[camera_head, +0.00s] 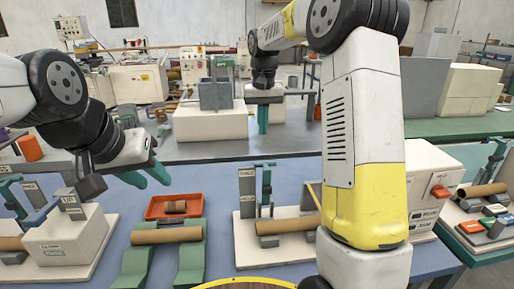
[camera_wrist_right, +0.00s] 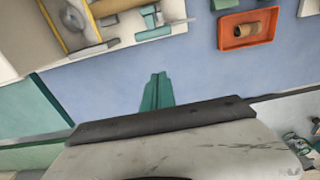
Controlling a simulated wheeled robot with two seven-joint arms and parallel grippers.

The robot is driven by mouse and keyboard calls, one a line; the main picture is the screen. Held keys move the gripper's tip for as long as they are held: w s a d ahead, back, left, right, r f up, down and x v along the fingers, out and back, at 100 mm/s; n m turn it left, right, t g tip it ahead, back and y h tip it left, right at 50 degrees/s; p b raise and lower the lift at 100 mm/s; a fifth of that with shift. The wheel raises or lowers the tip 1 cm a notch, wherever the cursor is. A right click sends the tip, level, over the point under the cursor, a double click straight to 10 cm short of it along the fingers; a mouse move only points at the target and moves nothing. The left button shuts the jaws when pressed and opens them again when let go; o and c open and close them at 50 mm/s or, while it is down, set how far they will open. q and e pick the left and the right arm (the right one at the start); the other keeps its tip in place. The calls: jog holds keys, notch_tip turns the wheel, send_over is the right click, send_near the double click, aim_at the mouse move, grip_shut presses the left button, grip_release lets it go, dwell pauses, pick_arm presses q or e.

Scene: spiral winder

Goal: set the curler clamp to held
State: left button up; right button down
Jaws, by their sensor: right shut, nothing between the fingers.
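A clamp-like fixture with a teal upright and lever (camera_head: 266,188) stands beside a labelled grey block (camera_head: 247,185) on the middle white board (camera_head: 243,250). I take it for the curler clamp; its label is too small to read and its setting cannot be told. A cardboard tube (camera_head: 288,225) lies in front of it. Part of this station shows at the top left of the right wrist view (camera_wrist_right: 155,32). My right gripper (camera_head: 263,125) is shut and empty, pointing down beyond the station; its fingers show together in the wrist view (camera_wrist_right: 157,93). My left gripper (camera_head: 146,177) is open and empty, left of the station.
An orange tray (camera_head: 155,207) holds a short brown roll; it shows in the wrist view too (camera_wrist_right: 247,50). A tube (camera_head: 166,235) rests on green supports. My right arm hides part of the middle station.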

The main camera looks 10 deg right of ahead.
jog(key=s+f, duration=0.3)
jog(key=f, duration=0.5)
jog(key=shift+s+f, duration=0.3)
jog(key=shift+f, duration=0.05)
jog(key=shift+s, duration=0.1)
